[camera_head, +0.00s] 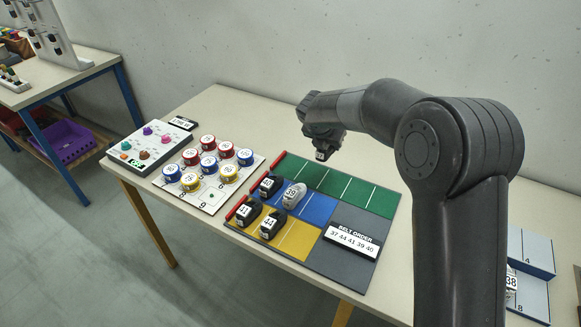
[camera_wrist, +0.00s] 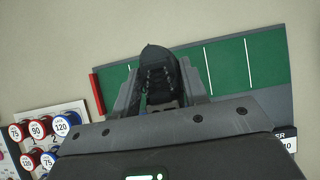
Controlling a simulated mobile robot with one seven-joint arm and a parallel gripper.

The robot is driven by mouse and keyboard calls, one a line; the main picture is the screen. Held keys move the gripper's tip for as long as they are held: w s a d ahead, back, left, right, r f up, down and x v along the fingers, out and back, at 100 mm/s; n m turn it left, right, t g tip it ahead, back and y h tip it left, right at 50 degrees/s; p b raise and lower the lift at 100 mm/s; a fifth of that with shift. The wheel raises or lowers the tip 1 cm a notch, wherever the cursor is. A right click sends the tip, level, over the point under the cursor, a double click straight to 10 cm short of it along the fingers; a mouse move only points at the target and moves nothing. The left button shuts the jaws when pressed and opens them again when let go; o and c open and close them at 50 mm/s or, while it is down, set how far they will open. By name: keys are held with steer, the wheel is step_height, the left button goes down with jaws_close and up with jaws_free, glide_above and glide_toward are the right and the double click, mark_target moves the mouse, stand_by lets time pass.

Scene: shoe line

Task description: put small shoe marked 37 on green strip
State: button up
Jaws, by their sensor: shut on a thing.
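My gripper (camera_head: 322,138) is shut on a small black shoe and holds it in the air over the left end of the green strip (camera_head: 345,185). The shoe's white label (camera_head: 320,155) shows just under the jaws, but its number is too small to read. In the wrist view the black laced shoe (camera_wrist: 158,72) sits between the jaws, with the green strip (camera_wrist: 228,65) behind it. The green strip has white dividing lines and no shoe on it. A red bar (camera_head: 279,160) marks its left end; this bar also shows in the wrist view (camera_wrist: 97,93).
The blue strip (camera_head: 318,208) holds a dark shoe (camera_head: 266,190) and grey shoe 39 (camera_head: 294,194). The yellow strip (camera_head: 296,240) holds dark shoes 41 (camera_head: 248,214) and 44 (camera_head: 272,226). A belt order sign (camera_head: 353,240) lies on the grey mat. Round tins (camera_head: 208,163) stand left.

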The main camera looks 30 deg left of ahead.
steer(key=shift+w+a+f, duration=0.1)
steer(key=shift+w+a, duration=0.1)
steer(key=shift+w, duration=0.3)
steer(key=shift+w+a+f, duration=0.1)
steer(key=shift+w+a, duration=0.1)
steer(key=shift+w, duration=0.3)
steer(key=shift+a+f, duration=0.2)
steer(key=shift+a, duration=0.15)
glide_above(295, 161)
steer(key=s, duration=0.2)
step_height(295, 161, down, 7)
steer(key=shift+r, duration=0.2)
steer(key=shift+s+a+f, duration=0.1)
steer(key=shift+f, duration=1.9)
steer(key=shift+f, duration=0.1)
steer(key=o, duration=0.7)
